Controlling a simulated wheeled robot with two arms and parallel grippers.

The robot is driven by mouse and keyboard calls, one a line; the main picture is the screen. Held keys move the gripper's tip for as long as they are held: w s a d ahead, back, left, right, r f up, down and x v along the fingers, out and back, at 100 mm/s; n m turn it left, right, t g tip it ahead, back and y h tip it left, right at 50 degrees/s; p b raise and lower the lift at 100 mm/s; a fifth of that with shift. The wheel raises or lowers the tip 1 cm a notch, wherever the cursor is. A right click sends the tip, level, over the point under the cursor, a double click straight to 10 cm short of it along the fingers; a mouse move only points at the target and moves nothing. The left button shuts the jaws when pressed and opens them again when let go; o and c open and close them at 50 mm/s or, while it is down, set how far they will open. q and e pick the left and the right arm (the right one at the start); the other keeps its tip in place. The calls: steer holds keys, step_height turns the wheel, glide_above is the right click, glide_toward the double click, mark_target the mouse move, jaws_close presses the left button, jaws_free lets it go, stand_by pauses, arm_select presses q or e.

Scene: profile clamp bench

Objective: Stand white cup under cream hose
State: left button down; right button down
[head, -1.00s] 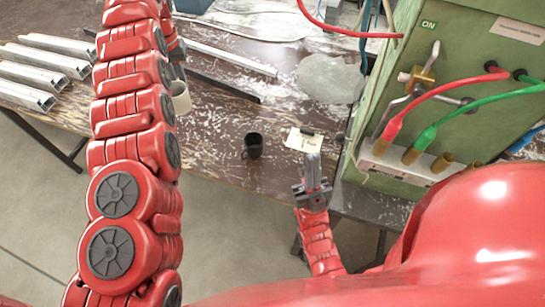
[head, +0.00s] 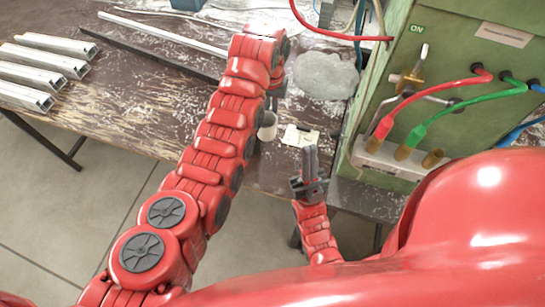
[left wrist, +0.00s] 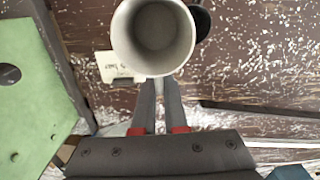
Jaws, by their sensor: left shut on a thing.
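A green machine (head: 455,75) stands to the right with a red hose (head: 440,88), a green hose (head: 460,118) and brass outlets (head: 403,152) in a pale block. I cannot pick out a cream hose for certain. My right gripper (head: 311,160) looks shut and empty near the table's front edge.
A black cup (left wrist: 203,22) shows partly behind the white cup in the left wrist view. A paper label (head: 299,136) lies on the table (head: 130,130) between the white cup and the machine. Metal profiles (head: 40,60) lie at the left.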

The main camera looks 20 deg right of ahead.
arm_select(q)
steer(key=shift+m, duration=0.3)
steer(key=s+d+f, duration=0.1)
steer(key=f, duration=0.1)
steer(key=s+d+f, duration=0.1)
steer(key=s+f, duration=0.1)
steer(key=s+d+f, duration=0.1)
steer(key=f, duration=0.1)
steer(key=shift+s+d+f, duration=0.15)
steer(key=shift+d+f, duration=0.25)
steer(key=shift+f+p, duration=0.45)
steer(key=shift+f, duration=0.25)
step_height(320, 180, down, 3)
steer(key=shift+r+p, duration=0.2)
steer(key=shift+p, duration=0.2)
steer(key=shift+f, duration=0.2)
